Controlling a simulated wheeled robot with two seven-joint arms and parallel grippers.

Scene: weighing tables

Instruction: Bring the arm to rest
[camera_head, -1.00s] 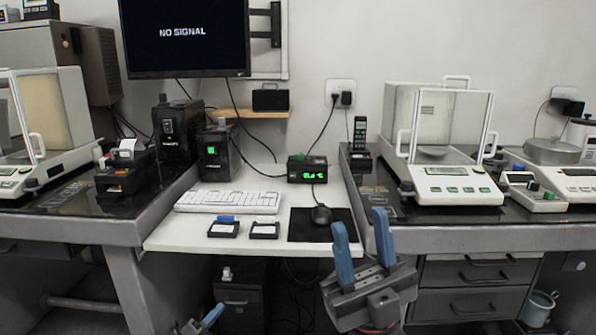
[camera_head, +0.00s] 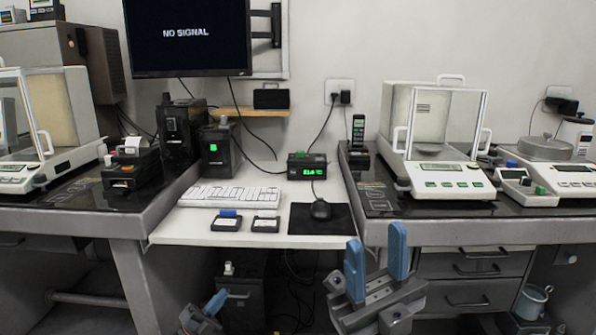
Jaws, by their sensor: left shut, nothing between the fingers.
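My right gripper (camera_head: 376,245) is in the lower middle of the head view, in front of the table edge. Its two blue fingers point up and stand apart, with nothing between them. My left gripper (camera_head: 219,298) shows at the bottom edge, left of the middle and below the white table. Its blue fingers are together and it holds nothing. The lower parts of both arms are out of the picture.
A drawer unit (camera_head: 478,266) stands below right.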

